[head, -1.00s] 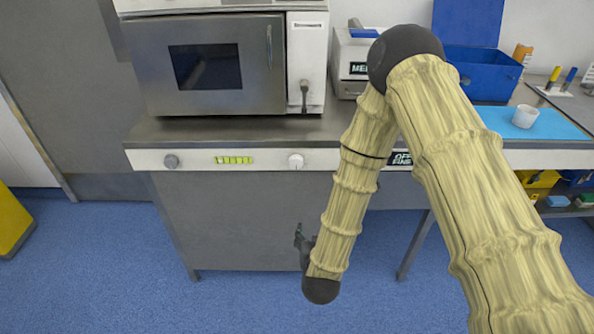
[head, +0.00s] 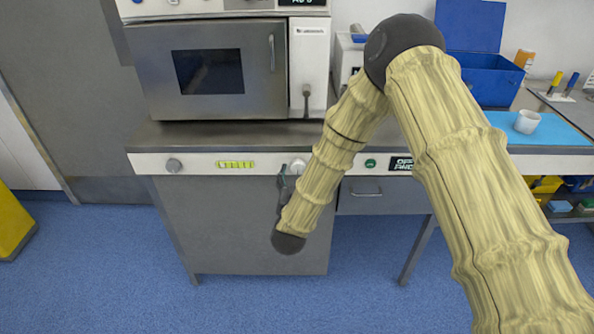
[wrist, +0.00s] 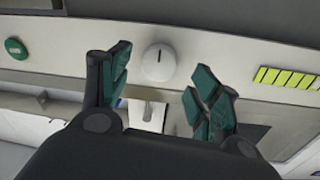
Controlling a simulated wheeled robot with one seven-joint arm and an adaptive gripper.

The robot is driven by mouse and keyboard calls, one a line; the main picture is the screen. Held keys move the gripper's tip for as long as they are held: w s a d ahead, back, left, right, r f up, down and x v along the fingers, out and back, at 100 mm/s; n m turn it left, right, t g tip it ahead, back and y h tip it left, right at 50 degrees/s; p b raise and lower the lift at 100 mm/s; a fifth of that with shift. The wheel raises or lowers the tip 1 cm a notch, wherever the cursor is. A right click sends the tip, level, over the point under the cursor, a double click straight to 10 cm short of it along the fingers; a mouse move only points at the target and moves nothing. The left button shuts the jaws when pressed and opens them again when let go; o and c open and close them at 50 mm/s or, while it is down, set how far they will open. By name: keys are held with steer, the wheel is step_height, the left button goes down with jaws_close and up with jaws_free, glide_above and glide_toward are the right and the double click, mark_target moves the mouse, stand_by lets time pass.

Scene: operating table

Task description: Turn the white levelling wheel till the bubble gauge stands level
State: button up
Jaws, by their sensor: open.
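The white levelling wheel (wrist: 158,62) is on the pale front panel, and in the wrist view it shows between and just beyond my fingertips.
A grey knob (head: 173,166) sits left of the gauge. A green button (head: 370,163) and a dark sign (head: 402,164) are right of the wheel. An oven-like cabinet (head: 215,70) stands on the bench above. Blue floor (head: 110,260) is clear in front.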

mark_target(298, 167)
steer(key=shift+w+d, duration=0.15)
steer(key=shift+w, duration=1.3)
steer(key=c, duration=1)
